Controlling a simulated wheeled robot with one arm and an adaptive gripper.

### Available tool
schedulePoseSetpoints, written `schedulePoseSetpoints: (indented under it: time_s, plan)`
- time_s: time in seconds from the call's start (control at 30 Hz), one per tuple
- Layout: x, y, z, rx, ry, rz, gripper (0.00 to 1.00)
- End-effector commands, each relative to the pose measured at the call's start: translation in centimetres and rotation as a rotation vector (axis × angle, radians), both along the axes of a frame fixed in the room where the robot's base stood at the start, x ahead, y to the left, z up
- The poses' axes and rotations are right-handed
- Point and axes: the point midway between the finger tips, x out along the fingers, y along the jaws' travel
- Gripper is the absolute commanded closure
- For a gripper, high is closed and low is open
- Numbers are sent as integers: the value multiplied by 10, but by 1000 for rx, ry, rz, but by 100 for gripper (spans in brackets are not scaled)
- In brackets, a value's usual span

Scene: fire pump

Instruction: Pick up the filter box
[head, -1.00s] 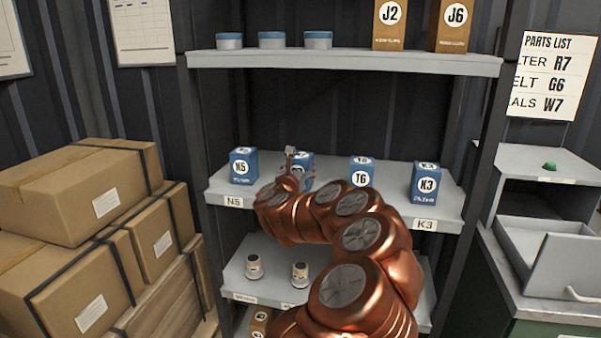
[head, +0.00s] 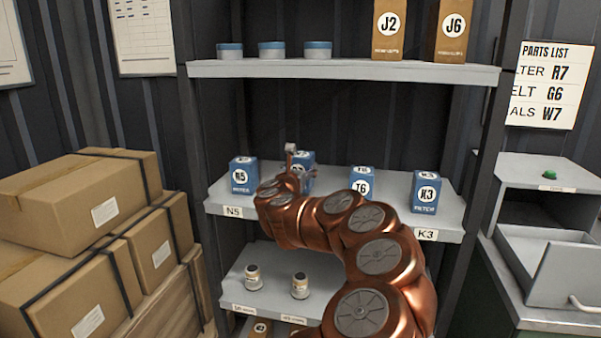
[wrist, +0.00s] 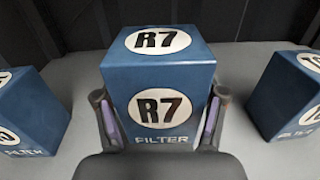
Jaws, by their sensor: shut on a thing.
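The blue filter box marked R7 (wrist: 160,75) is in the middle of the wrist view, upright, with R7 on its top and front and "FILTER" below. My gripper (wrist: 160,115) has one finger on each side of it and is shut on it. In the head view the R7 box (head: 306,172) is partly hidden behind my gripper (head: 294,165) at the middle shelf. Whether its base touches the shelf is hard to tell. The parts list (head: 548,85) on the right wall shows R7 on its filter line.
Blue boxes N5 (head: 243,176), T6 (head: 361,182) and K3 (head: 425,192) stand on the same shelf (head: 450,218). The upper shelf (head: 345,72) holds tins and brown boxes. Cartons (head: 75,205) are stacked at left. An open drawer (head: 550,262) is at right.

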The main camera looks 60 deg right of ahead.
Motion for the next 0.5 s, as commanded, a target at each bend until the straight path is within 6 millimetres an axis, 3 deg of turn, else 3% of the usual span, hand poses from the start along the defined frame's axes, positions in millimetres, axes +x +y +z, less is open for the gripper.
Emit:
schedulePoseSetpoints:
  time_s: [0.33, 0.5]
  plan:
    - [-21, 22, 3, -1, -4, -1, 80]
    - [-39, 42, 6, -3, -8, 0, 80]
